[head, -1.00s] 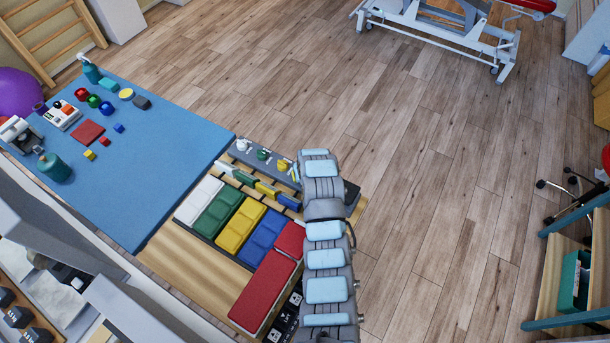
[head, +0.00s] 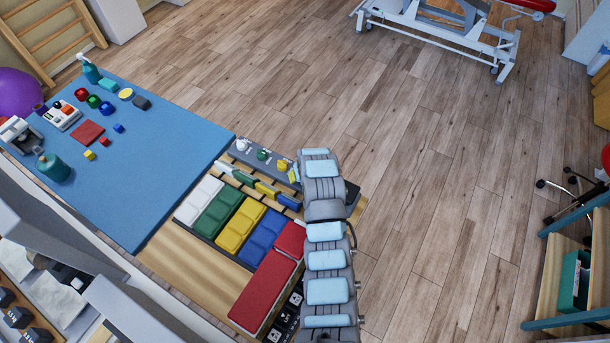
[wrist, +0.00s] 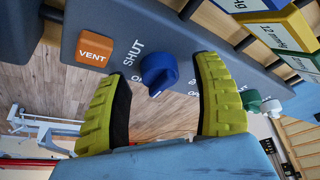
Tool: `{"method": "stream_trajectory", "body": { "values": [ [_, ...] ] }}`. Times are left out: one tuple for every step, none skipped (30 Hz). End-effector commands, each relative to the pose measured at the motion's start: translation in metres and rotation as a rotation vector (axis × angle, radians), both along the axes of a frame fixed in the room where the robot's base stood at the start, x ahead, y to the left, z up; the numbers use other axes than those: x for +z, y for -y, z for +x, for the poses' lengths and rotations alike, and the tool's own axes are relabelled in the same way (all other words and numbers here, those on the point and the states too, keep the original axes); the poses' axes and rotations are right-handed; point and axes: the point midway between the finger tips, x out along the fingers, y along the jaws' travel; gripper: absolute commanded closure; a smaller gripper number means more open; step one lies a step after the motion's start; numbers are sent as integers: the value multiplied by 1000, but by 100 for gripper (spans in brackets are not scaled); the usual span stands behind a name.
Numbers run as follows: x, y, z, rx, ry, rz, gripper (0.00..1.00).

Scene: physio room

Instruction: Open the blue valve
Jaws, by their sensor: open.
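The blue valve (wrist: 150,75) is a round knob with a raised grip on a dark grey panel (wrist: 130,20) in the wrist view. The word SHUT is printed beside it, and a second label is partly hidden by the knob. My gripper (wrist: 162,71) is open, with one yellow-green finger on each side of the knob. Visible gaps separate both fingers from it, and nothing is held. In the head view the panel (head: 243,153) shows at the end of the bench, but my arm hides the blue valve and most of my gripper.
An orange VENT button (wrist: 94,50) sits left of the knob. A green knob (wrist: 250,98) and a white knob (wrist: 271,107) are to the right. Labelled yellow and green blocks (wrist: 284,32) lie at the top right. Open wooden floor (head: 430,160) lies beyond the bench.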

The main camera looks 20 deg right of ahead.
Motion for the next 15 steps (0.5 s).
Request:
{"method": "stream_trajectory", "body": {
  "values": [
    [4, 0, -1, 0, 3, -1, 34],
    [6, 0, -2, 0, 3, -1, 34],
    [9, 0, -4, 0, 1, -1, 34],
    [11, 0, -5, 0, -1, -1, 34],
    [14, 0, -7, 0, -2, -1, 34],
    [18, 0, -8, 1, 0, -1, 34],
    [22, 0, -9, 0, 2, -2, 34],
    [25, 0, -10, 0, 3, -3, 34],
    [29, 0, -12, -1, 3, -2, 34],
    [32, -1, -13, -1, 1, -1, 34],
    [35, -1, -15, -1, 0, -1, 34],
    [40, -1, -16, 0, 1, -1, 34],
    [44, -1, -17, 1, 3, -2, 34],
    [48, -2, -18, 1, 4, -2, 34],
    [52, -2, -21, 1, 4, -2, 34]
  ]
}}
